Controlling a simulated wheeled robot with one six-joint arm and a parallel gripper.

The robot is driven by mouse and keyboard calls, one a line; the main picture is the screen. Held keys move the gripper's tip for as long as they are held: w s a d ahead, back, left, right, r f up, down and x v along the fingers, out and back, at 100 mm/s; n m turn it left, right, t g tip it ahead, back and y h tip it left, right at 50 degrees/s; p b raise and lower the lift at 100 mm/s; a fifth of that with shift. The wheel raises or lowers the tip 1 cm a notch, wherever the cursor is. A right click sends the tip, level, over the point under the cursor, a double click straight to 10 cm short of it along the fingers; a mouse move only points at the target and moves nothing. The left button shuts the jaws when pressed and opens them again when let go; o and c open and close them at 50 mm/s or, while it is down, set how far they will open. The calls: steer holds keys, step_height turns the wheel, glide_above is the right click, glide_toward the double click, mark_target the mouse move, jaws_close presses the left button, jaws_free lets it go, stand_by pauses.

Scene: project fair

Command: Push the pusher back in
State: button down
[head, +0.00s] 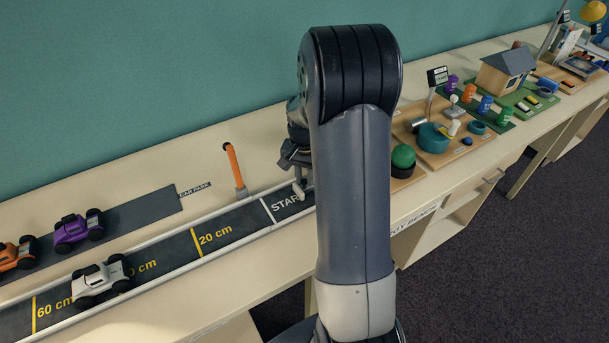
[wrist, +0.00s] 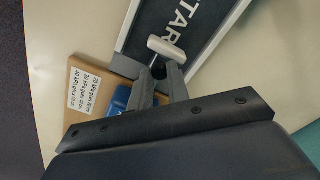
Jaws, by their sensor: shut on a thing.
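The pusher (wrist: 166,48) has a white bar-shaped head on a thin rod, lying over the start end of the dark track. In the head view the white pusher head (head: 301,190) shows just beside the START line. My gripper (wrist: 160,74) is shut at the rod's near end, behind the white head; the exact grip is partly hidden by the fingers. In the head view my gripper (head: 297,158) points down over the start end, partly hidden by my arm. A white car (head: 100,280) stands on the track (head: 165,254) between the 20 cm and 60 cm lines.
A wooden board (wrist: 74,120) with a printed label and a blue part (wrist: 120,99) lies beside the track end. An orange lever (head: 235,165) stands behind the track. Purple (head: 78,231) and orange (head: 14,254) cars are parked at left. Other exhibits fill the right.

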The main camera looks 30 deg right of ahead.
steer(key=shift+w+d, duration=0.15)
steer(key=shift+d, duration=2.25)
steer(key=c, duration=1.3)
jaws_free()
steer(key=shift+c, duration=0.2)
steer(key=shift+f, duration=0.1)
